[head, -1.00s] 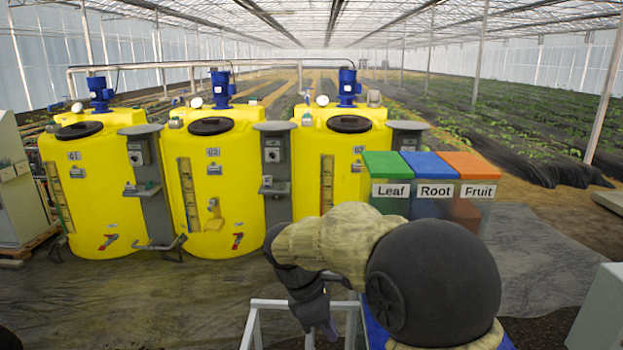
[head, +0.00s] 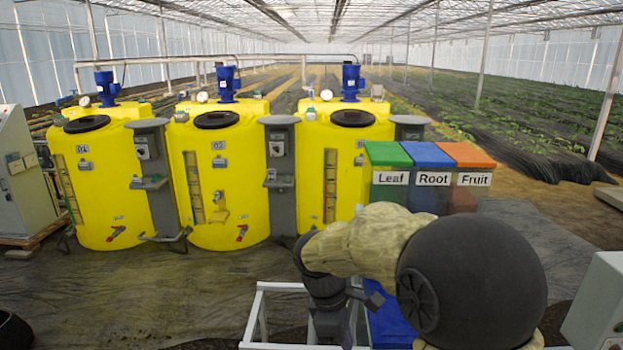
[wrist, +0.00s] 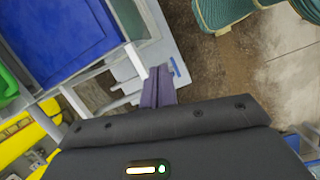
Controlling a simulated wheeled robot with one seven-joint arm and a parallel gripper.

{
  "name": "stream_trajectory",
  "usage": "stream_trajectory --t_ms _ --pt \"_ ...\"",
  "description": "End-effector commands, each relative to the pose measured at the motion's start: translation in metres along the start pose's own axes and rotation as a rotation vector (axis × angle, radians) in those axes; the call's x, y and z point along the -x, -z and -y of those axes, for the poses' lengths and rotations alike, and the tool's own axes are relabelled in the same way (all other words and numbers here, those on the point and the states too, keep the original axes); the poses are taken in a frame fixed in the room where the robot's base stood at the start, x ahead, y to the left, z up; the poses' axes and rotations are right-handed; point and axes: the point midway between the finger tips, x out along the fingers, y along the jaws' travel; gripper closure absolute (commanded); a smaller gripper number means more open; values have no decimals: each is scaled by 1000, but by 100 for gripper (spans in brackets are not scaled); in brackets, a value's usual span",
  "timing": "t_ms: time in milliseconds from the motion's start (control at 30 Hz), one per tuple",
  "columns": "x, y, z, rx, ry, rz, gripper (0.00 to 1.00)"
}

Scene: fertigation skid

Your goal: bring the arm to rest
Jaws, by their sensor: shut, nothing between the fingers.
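My gripper (wrist: 159,72) is shut and empty in the wrist view, its two purple fingers side by side. They point over a pale frame with a white and grey part, beside a blue bin (wrist: 75,35). In the head view my arm is folded low at the bottom right of centre, its forearm bent over to the left and the wrist hanging down. The fingers cannot be made out clearly there.
Yellow tanks (head: 218,175) with grey control posts stand across the back left. Lidded bins marked Leaf, Root and Fruit (head: 429,178) stand behind my arm. A white frame (head: 262,312) is below the wrist. A grey cabinet (head: 597,305) is at the right. Floor at left is open.

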Motion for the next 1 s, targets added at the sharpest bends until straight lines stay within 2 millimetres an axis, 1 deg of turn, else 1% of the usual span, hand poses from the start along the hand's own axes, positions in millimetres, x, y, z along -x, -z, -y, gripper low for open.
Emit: stream_trajectory --t_ms 167,267,367,500,600,633,700,767,1000 --pt "-20 -17 11 -195 12 -69 100" --pt "-35 -29 20 -349 24 -119 100" --pt "-53 -44 34 -560 40 -184 100" --pt "-78 -67 58 -916 65 -285 100" --pt "-91 -80 72 -1130 79 -340 100" --pt "-93 -84 75 -1178 81 -352 100" --pt "-97 -89 79 -1262 85 -373 100" --pt "-99 -91 81 -1295 86 -380 100" --pt "-99 -91 81 -1302 86 -383 100"
